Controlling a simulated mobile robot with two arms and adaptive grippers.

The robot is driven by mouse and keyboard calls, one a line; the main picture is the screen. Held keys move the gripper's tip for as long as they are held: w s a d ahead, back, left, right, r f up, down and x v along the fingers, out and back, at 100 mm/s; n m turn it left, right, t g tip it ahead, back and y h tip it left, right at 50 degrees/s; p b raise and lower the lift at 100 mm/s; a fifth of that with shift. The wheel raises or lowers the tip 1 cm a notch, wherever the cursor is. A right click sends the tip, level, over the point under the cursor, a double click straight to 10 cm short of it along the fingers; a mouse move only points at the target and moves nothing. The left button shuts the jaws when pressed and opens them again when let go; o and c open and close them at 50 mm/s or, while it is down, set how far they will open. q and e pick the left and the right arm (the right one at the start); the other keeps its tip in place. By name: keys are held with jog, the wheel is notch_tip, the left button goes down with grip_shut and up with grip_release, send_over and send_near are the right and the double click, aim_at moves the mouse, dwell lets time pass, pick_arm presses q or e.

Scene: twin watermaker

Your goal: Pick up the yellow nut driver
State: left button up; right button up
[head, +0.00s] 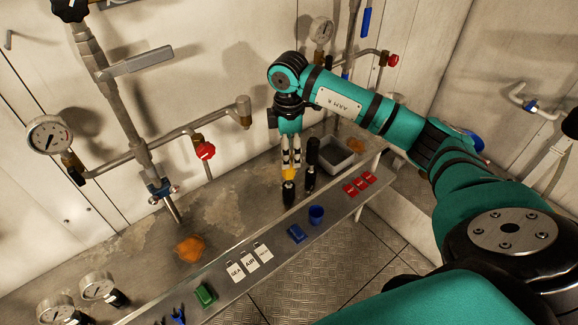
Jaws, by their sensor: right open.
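The yellow nut driver (289,175) shows as a yellow piece above a black part on the bench, directly below my right gripper. My right gripper (291,163) points down with its fingers open, its tips at or just above the yellow piece. I cannot tell whether the fingers touch it or stand around it. My right arm reaches in from the right. My left gripper is not in view.
A black-handled tool (312,155) stands close to the right of the gripper. A grey bin (338,166) is behind it. Red blocks (359,185), a blue cup (316,214), a blue block (296,233) and white tags (250,261) line the front ledge. Pipes and gauges (50,134) rise at left.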

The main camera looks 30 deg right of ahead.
aim_at(288, 171)
jog(key=f, duration=0.2)
jog(key=shift+w+f, duration=0.25)
jog(key=shift+f, duration=0.4)
jog(key=shift+s+f+p, duration=0.2)
jog(key=shift+f+p, duration=0.3)
jog(key=shift+p, duration=0.15)
notch_tip(288, 171, down, 4)
jog(key=shift+w+r+p, duration=0.1)
jog(key=shift+w+p, duration=0.05)
jog(key=shift+p, duration=0.45)
jog(key=shift+f, duration=0.25)
jog(key=shift+c, duration=0.7)
jog(key=c, duration=1)
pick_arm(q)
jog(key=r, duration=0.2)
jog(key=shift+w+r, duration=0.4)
pick_arm(e)
jog(key=shift+c, duration=0.2)
